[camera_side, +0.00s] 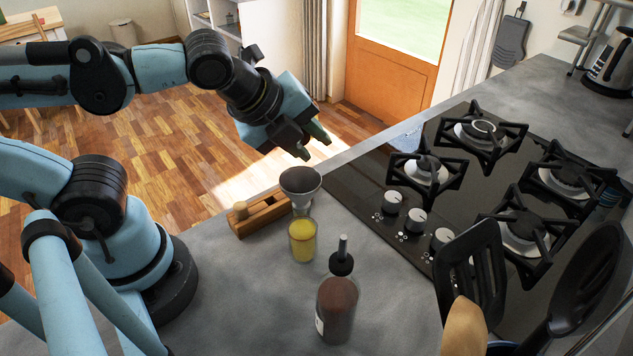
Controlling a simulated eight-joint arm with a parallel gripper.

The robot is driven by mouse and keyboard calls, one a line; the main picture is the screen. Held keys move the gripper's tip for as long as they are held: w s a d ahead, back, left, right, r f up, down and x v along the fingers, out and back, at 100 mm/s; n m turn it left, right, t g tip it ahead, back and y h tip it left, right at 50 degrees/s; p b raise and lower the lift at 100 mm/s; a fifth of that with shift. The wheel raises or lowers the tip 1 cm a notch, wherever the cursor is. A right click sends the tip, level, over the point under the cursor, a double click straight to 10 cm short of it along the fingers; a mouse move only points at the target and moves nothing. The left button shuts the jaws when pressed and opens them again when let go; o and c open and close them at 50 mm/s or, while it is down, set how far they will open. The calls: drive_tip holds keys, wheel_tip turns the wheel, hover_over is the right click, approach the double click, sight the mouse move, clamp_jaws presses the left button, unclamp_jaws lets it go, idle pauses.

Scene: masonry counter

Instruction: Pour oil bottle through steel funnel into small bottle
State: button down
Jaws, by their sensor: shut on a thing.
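The funnel and the held thing are apart. No stream of liquid is visible between them.
A brown bottle (337,308) with a metal pourer stands in front of the small bottle. A wooden block (262,213) lies left of the funnel. A gas hob (460,185) is to the right. Black utensils (472,265) rise at the lower right.

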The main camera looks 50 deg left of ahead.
sight(307, 134)
drive_tip(key=shift+s+d+r+n+g+h+b, duration=0.1)
drive_tip(key=shift+r+n+g+h+b, duration=0.35)
drive_tip(key=shift+r, duration=0.7)
drive_tip(key=g+h+b, duration=0.1)
drive_tip(key=d+r+g+h, duration=0.1)
drive_tip(key=shift+s+r+n+h+b, duration=0.25)
drive_tip(key=shift+s+n+h+b, duration=0.1)
drive_tip(key=shift+s, duration=0.05)
drive_tip(key=shift+d+f+g+h+b, duration=0.1)
drive_tip(key=shift+f+g+h+b, duration=0.3)
drive_tip(key=shift+g+h, duration=0.2)
drive_tip(key=shift+w+a+r+n+g+h+b, duration=0.1)
drive_tip(key=shift+a+r+n+g+h+b, duration=0.1)
drive_tip(key=shift+r+g+h, duration=0.15)
drive_tip(key=shift+w+a+r+n+g+h+b, duration=0.1)
drive_tip(key=shift+r+n+g+h+b, duration=0.15)
drive_tip(key=shift+h, duration=0.1)
drive_tip(key=shift+a+f+g+h, duration=0.15)
drive_tip(key=shift+g+h, duration=0.1)
drive_tip(key=shift+h, duration=0.25)
drive_tip(key=shift+w+a+f+n+g+h+b, duration=0.15)
drive_tip(key=shift+f+n+g+h+b, duration=0.15)
drive_tip(key=shift+f+h+b, duration=0.2)
drive_tip(key=shift+w+a+f+n+g+h+b, duration=0.15)
drive_tip(key=shift+f+g+h+b, duration=0.15)
drive_tip(key=shift+f+h+b, duration=0.15)
drive_tip(key=shift+w+a+r+n+g+h+b, duration=0.1)
drive_tip(key=shift+n+g+h+b, duration=0.2)
drive_tip(key=shift+h+b, duration=0.25)
